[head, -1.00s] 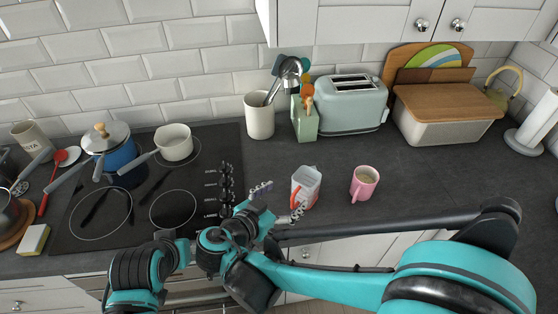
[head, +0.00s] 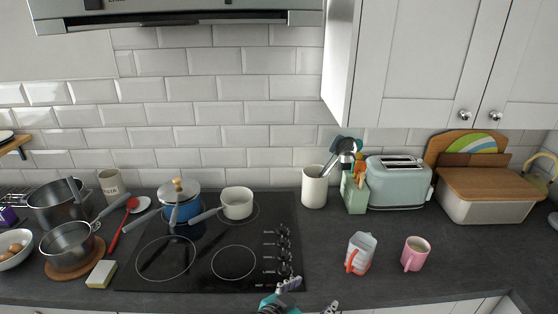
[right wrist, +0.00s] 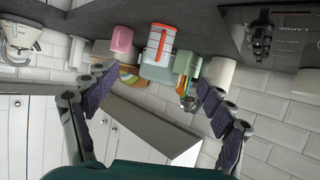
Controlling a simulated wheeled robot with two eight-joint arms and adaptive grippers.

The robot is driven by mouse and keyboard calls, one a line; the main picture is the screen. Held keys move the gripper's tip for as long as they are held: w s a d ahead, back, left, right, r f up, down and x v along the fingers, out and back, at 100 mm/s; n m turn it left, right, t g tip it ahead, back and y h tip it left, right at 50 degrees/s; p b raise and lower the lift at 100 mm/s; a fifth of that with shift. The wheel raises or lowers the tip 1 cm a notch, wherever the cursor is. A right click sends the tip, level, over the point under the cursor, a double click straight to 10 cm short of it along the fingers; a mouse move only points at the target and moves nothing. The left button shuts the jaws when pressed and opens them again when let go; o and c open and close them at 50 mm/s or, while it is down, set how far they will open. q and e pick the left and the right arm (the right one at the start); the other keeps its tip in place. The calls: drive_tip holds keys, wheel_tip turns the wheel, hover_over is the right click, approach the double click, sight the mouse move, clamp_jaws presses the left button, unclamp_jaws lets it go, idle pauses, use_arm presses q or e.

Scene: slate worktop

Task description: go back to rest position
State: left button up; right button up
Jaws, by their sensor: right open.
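My right gripper (head: 309,297) shows at the bottom edge of the head view, in front of the hob's right corner. Its fingers are spread and nothing is between them; the right wrist view also shows the open fingers (right wrist: 157,95). Most of my right arm is below the head picture. My left gripper is in neither view. A clear jug with a red handle (head: 360,252) stands upright on the worktop to the right of the gripper, apart from it. A pink mug (head: 415,253) stands right of the jug.
The black hob (head: 205,262) carries a blue lidded pot (head: 181,210) and a white saucepan (head: 237,204). A utensil crock (head: 314,187), toaster (head: 398,184) and bread bin (head: 487,199) stand along the back. The slate worktop (head: 465,268) is clear right of the mug.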

drive_tip(key=s+d+f+n+g+y, duration=0.2)
drive_tip(key=s+d+n+y, duration=0.6)
drive_tip(key=d+y, duration=0.1)
drive_tip(key=shift+d+f+g, duration=0.3)
drive_tip(key=shift+d, duration=0.55)
idle(0.3)
